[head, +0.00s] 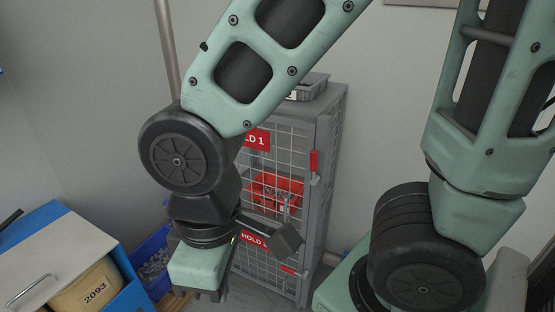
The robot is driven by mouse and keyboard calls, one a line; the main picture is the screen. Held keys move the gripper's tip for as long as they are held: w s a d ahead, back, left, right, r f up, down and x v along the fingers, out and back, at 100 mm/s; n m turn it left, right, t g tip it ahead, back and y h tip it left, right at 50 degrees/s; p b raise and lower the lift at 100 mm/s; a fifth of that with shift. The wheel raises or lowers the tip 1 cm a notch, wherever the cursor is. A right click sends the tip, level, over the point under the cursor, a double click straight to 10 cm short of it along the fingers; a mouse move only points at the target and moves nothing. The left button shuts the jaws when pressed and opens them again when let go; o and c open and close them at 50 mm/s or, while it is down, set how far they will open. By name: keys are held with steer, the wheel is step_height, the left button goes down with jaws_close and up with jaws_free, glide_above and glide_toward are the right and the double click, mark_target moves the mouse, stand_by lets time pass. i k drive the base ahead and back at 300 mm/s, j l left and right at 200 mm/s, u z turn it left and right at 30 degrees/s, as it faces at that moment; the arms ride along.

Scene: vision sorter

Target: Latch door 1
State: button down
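Door 1 (296,146) is the upper mesh door of a grey wire cabinet, with a red sign (256,139) reading "LD 1", partly covered by my arm. A red upright latch handle (313,161) sits at the door's right edge, by the corner post. The door looks flush or nearly flush with the frame; I cannot tell whether it is latched. My gripper (213,295) points down at the lower left, in front of the cabinet and left of the handle, apart from it. Its fingers are mostly hidden, so its opening does not show.
A red bin (268,187) is behind door 1. A lower door has a "HOLD" sign (255,239) and a red latch (289,270) lying nearly level. A grey tray (309,86) is on the cabinet top. A blue crate (153,262) and a blue-sided box (58,220) stand left.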

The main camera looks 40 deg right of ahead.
mark_target(314, 179)
steer(key=k+j+z, duration=0.1)
steer(key=z, duration=0.3)
steer(key=k+j+z, duration=0.1)
steer(key=z, duration=0.3)
steer(key=k+j+z, duration=0.1)
steer(key=z, duration=0.3)
